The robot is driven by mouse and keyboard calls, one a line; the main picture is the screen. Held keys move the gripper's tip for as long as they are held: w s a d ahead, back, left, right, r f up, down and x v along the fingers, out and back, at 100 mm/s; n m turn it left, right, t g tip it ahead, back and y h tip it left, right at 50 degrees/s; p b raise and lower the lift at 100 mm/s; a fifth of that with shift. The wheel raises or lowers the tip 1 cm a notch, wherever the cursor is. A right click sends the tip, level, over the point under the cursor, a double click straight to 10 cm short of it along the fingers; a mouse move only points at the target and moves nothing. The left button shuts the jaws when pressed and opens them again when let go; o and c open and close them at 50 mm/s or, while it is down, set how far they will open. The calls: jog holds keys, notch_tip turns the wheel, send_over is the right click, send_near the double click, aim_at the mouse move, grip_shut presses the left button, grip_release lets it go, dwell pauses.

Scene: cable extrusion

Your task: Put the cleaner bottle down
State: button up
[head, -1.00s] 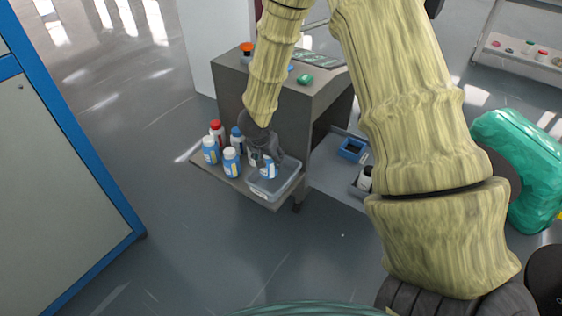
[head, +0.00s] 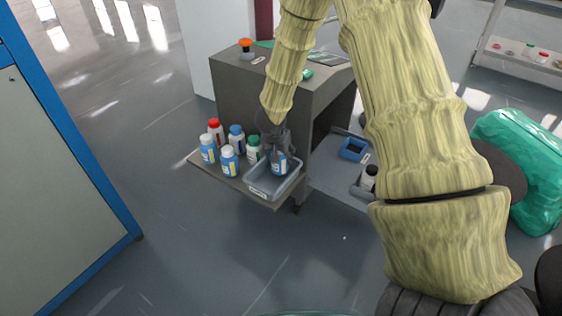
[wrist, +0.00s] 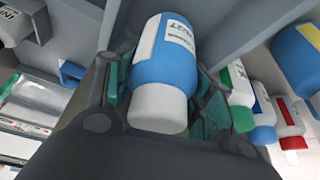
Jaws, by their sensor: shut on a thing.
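A blue bottle with a white cap and a pale label, which I take as the cleaner bottle (head: 280,165), is in my gripper (head: 275,143). In the wrist view the bottle (wrist: 168,65) sits between the two fingers, cap toward the camera, and the gripper (wrist: 160,105) is shut on it. In the head view the bottle is at the right side of a grey open bin (head: 262,190), over or inside it. I cannot tell whether its base touches the bin floor. My gripper hides the bottle's upper part.
Several bottles stand left of the bin on the same shelf (head: 230,188), including a green-capped one (head: 253,148) close to the bin and a red-capped one (head: 215,130). A grey cabinet (head: 235,95) rises behind. A blue box (head: 354,149) lies on a lower shelf to the right.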

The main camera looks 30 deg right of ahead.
notch_tip(320, 180, down, 2)
jog(key=shift+b, duration=0.35)
jog(key=shift+d+f, duration=0.1)
jog(key=shift+w, duration=0.1)
jog(key=o, duration=1.1)
jog(key=shift+o, duration=0.2)
jog(key=p+v, duration=0.5)
jog(key=v, duration=0.7)
